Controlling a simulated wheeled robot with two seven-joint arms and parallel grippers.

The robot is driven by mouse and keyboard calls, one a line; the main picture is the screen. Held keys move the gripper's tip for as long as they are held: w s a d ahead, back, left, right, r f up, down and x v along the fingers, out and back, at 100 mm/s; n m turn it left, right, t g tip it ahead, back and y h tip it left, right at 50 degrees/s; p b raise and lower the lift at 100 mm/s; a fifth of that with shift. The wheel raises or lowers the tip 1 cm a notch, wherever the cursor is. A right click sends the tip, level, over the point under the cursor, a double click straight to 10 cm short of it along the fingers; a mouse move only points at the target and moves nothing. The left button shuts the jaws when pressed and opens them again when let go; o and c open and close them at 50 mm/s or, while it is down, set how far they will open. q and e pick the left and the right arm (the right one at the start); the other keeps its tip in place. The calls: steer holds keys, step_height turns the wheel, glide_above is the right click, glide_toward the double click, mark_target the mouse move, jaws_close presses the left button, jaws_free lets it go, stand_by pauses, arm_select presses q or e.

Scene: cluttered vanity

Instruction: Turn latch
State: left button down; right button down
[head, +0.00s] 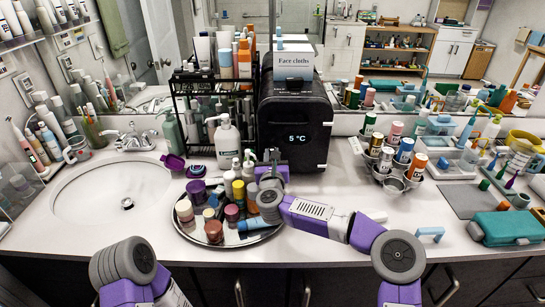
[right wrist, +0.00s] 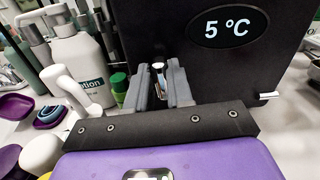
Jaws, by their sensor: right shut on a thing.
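A black mini fridge (head: 296,115) with a "5 °C" display stands at the back of the counter, and its dark front fills much of the right wrist view (right wrist: 228,70). A small metallic latch (right wrist: 158,67) shows between my right gripper's fingers, at the left part of the fridge front. My right gripper (head: 272,156) is at the lower left of the fridge. In the right wrist view its two grey fingers (right wrist: 159,86) are shut on the latch, which they partly hide. My left arm enters at the lower left of the head view; its gripper is out of view.
A round tray (head: 262,237) of jars and bottles lies below my right forearm. A white lotion bottle (head: 227,141) stands close left of the fridge. A tiered can rack (head: 388,182) stands to the right. The sink (head: 85,205) is at left.

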steer(key=shift+a+n, duration=0.1)
steer(key=shift+n, duration=0.8)
steer(key=c, duration=1)
jaws_free()
steer(key=shift+s, duration=0.15)
steer(key=s, duration=0.7)
steer(key=shift+s, duration=0.15)
steer(key=shift+c, duration=0.5)
